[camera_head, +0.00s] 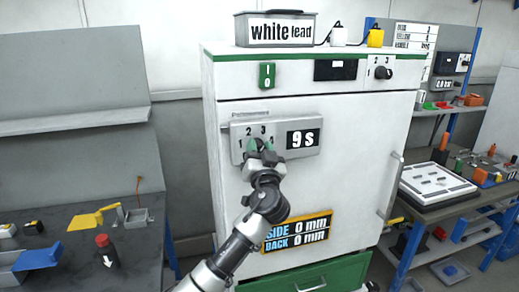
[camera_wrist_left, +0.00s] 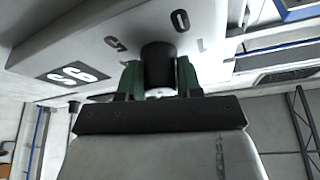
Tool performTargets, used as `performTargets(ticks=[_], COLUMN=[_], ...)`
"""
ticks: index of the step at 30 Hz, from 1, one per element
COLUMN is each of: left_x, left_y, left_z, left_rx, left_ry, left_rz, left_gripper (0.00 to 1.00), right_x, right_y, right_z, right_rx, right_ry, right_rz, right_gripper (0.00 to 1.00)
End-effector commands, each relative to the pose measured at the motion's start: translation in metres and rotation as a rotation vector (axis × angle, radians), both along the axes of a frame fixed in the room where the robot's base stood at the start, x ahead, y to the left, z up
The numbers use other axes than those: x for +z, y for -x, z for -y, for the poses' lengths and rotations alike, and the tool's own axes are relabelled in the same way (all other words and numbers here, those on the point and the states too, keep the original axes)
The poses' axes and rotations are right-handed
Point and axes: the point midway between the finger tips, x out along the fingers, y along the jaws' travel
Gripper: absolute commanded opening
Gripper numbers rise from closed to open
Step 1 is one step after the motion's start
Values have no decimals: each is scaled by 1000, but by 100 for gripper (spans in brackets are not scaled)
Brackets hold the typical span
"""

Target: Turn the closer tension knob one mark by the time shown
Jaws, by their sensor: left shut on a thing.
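The tension knob is on a grey dial panel (camera_head: 236,130) on the front of the white cabinet, with marks 1, 2 and 3 readable around it. In the head view my left gripper (camera_head: 260,148) covers the knob. In the left wrist view the black round knob (camera_wrist_left: 158,65) sits between the two green fingers of my left gripper (camera_wrist_left: 158,80), which is shut on it. Which mark the knob points to is hidden. My right gripper is not in view.
A second knob (camera_head: 383,72) is at the cabinet's upper right. A door handle (camera_head: 391,185) sticks out at right. Workbenches stand on both sides.

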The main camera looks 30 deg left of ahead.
Motion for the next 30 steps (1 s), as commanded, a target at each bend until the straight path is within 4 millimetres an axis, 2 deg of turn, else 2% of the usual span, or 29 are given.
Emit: performTargets(ticks=[8,21,30], left_x=[3,5,2], left_y=[0,0,-1], left_z=[0,1,1], left_rx=[-1,-2,-2], left_ry=[-140,-395,-507], left_rz=[-165,-465,-595], left_gripper=[11,11,11], right_x=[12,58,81], right_y=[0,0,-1], right_z=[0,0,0], right_rx=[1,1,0], right_ry=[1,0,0], right_rz=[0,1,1], right_gripper=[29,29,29])
